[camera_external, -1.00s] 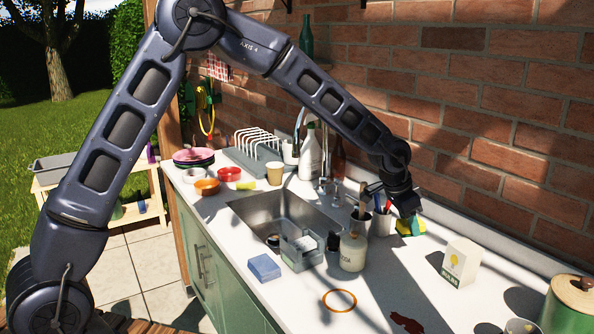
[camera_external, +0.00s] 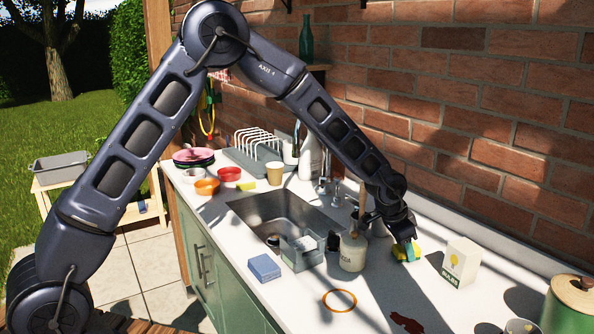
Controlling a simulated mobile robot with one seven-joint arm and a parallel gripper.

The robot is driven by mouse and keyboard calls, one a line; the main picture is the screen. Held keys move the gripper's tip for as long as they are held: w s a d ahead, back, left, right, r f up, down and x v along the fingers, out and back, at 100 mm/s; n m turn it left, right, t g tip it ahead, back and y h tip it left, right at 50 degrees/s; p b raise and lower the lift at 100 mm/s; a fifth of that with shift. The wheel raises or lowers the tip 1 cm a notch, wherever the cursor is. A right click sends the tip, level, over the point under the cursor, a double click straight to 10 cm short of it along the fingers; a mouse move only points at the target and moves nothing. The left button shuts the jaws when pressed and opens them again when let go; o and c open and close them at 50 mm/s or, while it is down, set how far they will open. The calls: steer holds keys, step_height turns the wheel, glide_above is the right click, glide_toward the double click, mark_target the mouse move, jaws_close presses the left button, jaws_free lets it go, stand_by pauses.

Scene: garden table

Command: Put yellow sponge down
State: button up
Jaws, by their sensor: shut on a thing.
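My gripper (camera_external: 407,246) is shut on the sponge, pointing down. The sponge is low over the white counter (camera_external: 385,290); I cannot tell whether it touches it. My gripper's fingers are small and partly hidden.
A white box (camera_external: 459,263) stands close right of the sponge. A soda jar (camera_external: 352,251) and utensil cups are close on the left. The sink (camera_external: 283,215) is further left.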

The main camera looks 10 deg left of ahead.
steer(key=shift+f, duration=0.15)
steer(key=o, duration=0.9)
steer(key=shift+o, duration=0.2)
steer(key=v, duration=1.2)
